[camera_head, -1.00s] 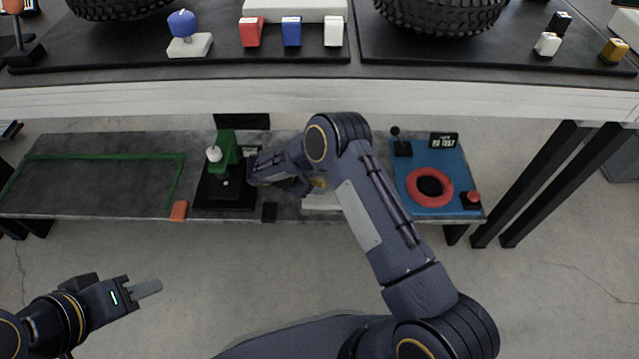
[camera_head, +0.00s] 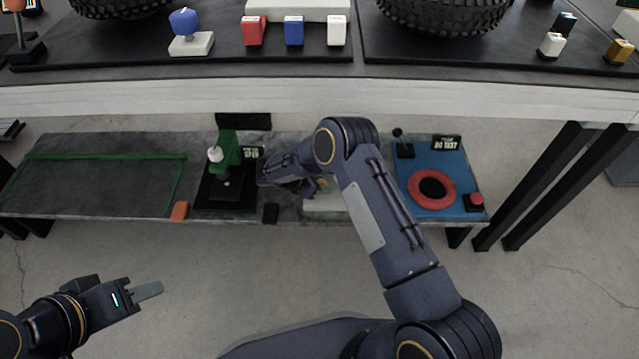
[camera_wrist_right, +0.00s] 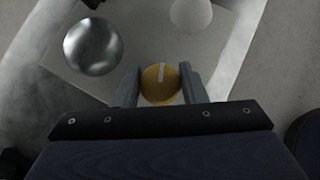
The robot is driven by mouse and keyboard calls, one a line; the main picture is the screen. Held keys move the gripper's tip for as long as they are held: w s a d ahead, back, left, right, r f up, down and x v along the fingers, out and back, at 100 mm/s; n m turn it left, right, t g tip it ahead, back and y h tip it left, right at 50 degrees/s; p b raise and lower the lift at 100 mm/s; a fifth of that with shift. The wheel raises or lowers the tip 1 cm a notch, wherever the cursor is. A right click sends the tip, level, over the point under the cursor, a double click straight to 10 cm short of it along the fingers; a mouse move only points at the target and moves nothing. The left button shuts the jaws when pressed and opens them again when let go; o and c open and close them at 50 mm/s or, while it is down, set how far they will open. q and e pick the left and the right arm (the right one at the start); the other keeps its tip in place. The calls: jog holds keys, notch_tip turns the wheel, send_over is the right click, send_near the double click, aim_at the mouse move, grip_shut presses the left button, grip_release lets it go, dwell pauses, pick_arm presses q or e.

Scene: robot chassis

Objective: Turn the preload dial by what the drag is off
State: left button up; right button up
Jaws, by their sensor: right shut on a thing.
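A round yellow dial (camera_wrist_right: 161,84) with a white line on its face shows in the right wrist view. My right gripper (camera_wrist_right: 160,76) is shut on it, one finger on each side. The white line points almost straight up the picture. The dial sits by a pale plate (camera_wrist_right: 130,30), which carries a silver ball (camera_wrist_right: 92,46) and a white cone-like piece (camera_wrist_right: 191,12). In the head view the dial (camera_head: 322,184) is partly hidden by my right arm. My left gripper (camera_head: 150,290) hangs empty at the lower left; its finger gap cannot be made out.
On the low bench stand a green press (camera_head: 227,150) with a small display (camera_head: 251,153), and a blue mat (camera_head: 445,165) with a red ring (camera_head: 411,188), a red button (camera_head: 476,199) and a display (camera_head: 446,142). Display text is too small to read surely. A green-outlined area (camera_head: 100,156) is empty.

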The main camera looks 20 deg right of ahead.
jog(key=shift+f+m+g+b, duration=0.2)
jog(key=shift+m+g+b, duration=1)
jog(key=shift+m+b, duration=0.45)
jog(key=shift+m+g+b, duration=0.8)
jog(key=shift+m+b, duration=0.05)
jog(key=shift+b, duration=0.3)
jog(key=shift+r+m+g+b, duration=0.15)
jog(key=shift+m+g+b, duration=0.55)
jog(key=shift+m, duration=0.2)
jog(key=shift+r, duration=0.1)
jog(key=o, duration=1)
jog(key=shift+a, duration=0.1)
